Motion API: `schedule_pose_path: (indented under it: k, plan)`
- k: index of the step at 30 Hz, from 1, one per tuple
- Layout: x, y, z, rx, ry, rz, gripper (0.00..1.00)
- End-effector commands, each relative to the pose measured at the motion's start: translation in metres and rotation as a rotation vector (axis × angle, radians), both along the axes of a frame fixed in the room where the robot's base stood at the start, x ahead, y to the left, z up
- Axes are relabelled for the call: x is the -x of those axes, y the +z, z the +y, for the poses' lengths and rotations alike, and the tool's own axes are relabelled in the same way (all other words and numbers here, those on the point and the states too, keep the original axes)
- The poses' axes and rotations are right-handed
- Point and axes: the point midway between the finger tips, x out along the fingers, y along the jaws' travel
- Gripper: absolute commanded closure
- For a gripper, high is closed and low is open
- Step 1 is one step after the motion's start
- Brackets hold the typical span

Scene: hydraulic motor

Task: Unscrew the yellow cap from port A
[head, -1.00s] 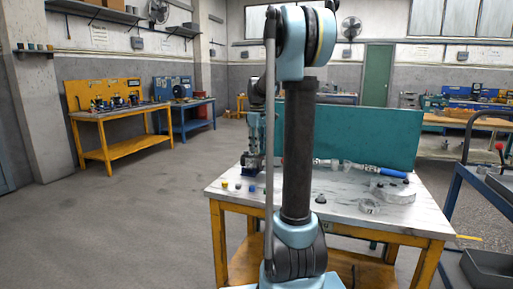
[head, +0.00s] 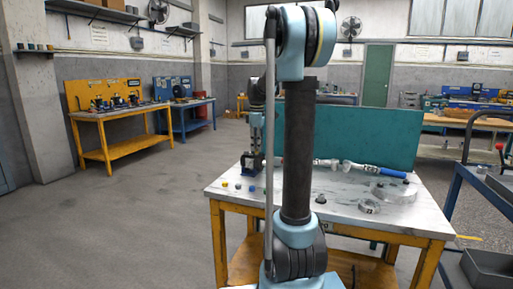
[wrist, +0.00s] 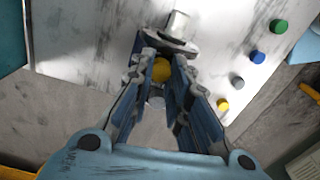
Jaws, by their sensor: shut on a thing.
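In the wrist view, a round yellow cap (wrist: 161,70) sits between the fingertips of my gripper (wrist: 160,62). The gripper is shut on it. The grey metal hydraulic motor (wrist: 178,28) is just beyond the fingertips, with its flange close to the cap. The fingers hide the sides of the cap, and I cannot tell whether it is still seated on the port. In the head view, my gripper (head: 252,158) is low over the far left of the table, partly hidden by my arm. No port lettering is readable.
Loose green (wrist: 279,26), blue (wrist: 257,56), grey (wrist: 237,82) and yellow (wrist: 222,104) caps lie on the worktable (head: 345,213). A teal panel (head: 360,137) stands behind it. Floor space left of the table is clear.

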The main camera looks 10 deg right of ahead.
Motion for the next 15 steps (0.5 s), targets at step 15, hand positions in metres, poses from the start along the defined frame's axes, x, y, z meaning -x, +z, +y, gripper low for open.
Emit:
schedule_pose_path:
  k: [15]
  plan:
    - [0.0001, 0.0006, 0.0001, 0.000, 0.220, 0.000, 1.00]
